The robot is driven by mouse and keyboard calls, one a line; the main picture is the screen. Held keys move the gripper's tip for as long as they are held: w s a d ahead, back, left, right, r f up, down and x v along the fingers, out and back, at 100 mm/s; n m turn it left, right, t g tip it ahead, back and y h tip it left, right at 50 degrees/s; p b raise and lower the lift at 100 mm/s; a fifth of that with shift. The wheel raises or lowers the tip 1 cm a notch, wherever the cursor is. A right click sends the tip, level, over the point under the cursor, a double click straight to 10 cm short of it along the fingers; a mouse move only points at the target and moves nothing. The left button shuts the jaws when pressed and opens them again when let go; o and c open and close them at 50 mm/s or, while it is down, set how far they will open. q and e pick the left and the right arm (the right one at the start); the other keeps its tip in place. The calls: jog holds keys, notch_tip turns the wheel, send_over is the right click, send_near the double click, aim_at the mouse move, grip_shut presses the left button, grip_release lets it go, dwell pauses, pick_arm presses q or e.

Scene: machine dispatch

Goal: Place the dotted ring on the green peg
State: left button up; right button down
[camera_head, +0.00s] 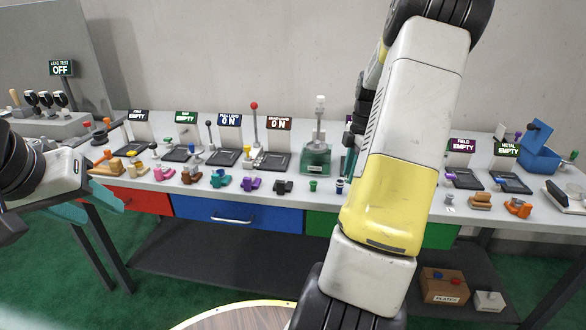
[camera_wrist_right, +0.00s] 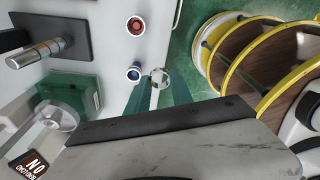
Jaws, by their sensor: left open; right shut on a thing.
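In the right wrist view my right gripper (camera_wrist_right: 157,92) is shut on a small pale ring (camera_wrist_right: 159,78) with dark marks. The ring is held near the table's front edge; whether it is raised above it I cannot tell. In the head view my right arm hides this gripper and the ring. A small green peg (camera_head: 313,185) stands on the table in front of the green machine, left of a blue-and-white peg (camera_head: 340,185). The green peg does not show in the right wrist view. My left gripper (camera_head: 98,203) is open and empty at the left, by the table's front edge.
The blue peg (camera_wrist_right: 134,72) and a red peg (camera_wrist_right: 136,25) stand close to the held ring. The green machine (camera_head: 316,158) stands behind the green peg. Several coloured parts and dark trays (camera_head: 228,157) line the table. A blue bin (camera_head: 540,157) is at the right.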

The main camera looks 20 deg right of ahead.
send_over(313, 181)
jog(key=shift+d+f, duration=0.25)
jog(key=shift+f, duration=2.1)
jog(key=shift+f, duration=0.15)
jog(key=c, duration=1.1)
grip_release()
